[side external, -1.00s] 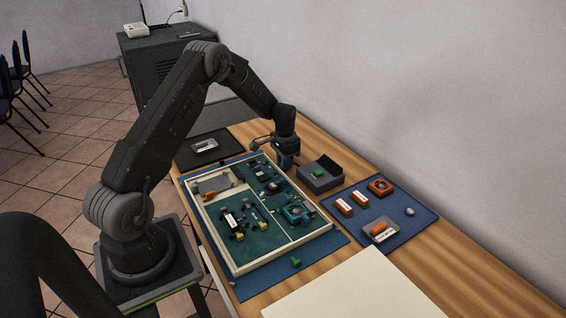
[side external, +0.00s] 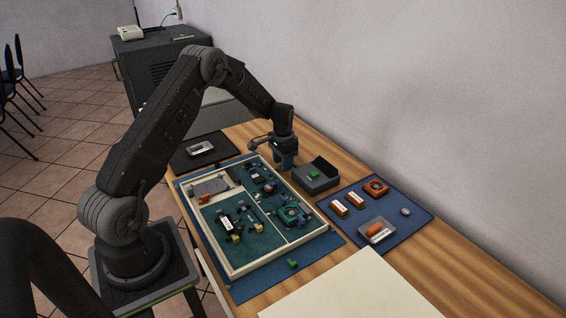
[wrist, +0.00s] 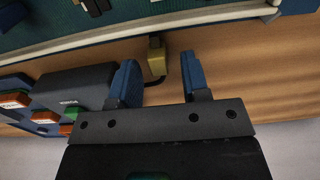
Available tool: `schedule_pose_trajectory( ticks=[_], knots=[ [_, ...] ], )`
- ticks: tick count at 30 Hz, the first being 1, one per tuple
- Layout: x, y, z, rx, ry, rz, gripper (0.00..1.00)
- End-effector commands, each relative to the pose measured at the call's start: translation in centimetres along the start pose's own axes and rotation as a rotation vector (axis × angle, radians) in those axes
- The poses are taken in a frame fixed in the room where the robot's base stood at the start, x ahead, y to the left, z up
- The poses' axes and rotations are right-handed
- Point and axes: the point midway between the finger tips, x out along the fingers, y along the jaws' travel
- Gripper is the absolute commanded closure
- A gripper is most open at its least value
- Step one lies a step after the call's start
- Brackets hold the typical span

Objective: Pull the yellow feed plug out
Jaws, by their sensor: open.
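A yellow plug (wrist: 156,56) shows in the wrist view, just outside the pale tray wall, with a dark cable curving from its lower end. My gripper (wrist: 158,64) is open, with one blue finger left of the plug and one right of it. The fingers look apart from the plug; the height between them is hard to judge. In the side view my gripper (side external: 285,160) points down at the tray's far right edge and the plug there is hidden. The board tray (side external: 236,270) holds other yellow parts (side external: 236,238) among cables.
A dark open box (side external: 318,185) with a green piece stands close beside my gripper; it also shows in the wrist view (wrist: 72,88). A blue mat (side external: 413,231) carries red-and-white blocks, an orange fan and a small dish. A green piece (side external: 292,264) lies before the tray.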

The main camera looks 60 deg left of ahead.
Motion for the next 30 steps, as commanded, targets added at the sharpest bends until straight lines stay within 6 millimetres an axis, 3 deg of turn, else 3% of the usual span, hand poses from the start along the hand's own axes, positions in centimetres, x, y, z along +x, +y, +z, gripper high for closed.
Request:
schedule_pose_trajectory(
  ticks=[18, 24, 30],
  knots=[
    [-11.8, 0.0, -0.1, 0.0, 0.003, -0.002, 0.57],
    [-13.2, 0.0, 0.0, 0.0, 0.001, 0.0, 0.57],
    [-13.4, 0.0, 0.0, 0.0, 0.001, 0.0, 0.57]
  ],
)
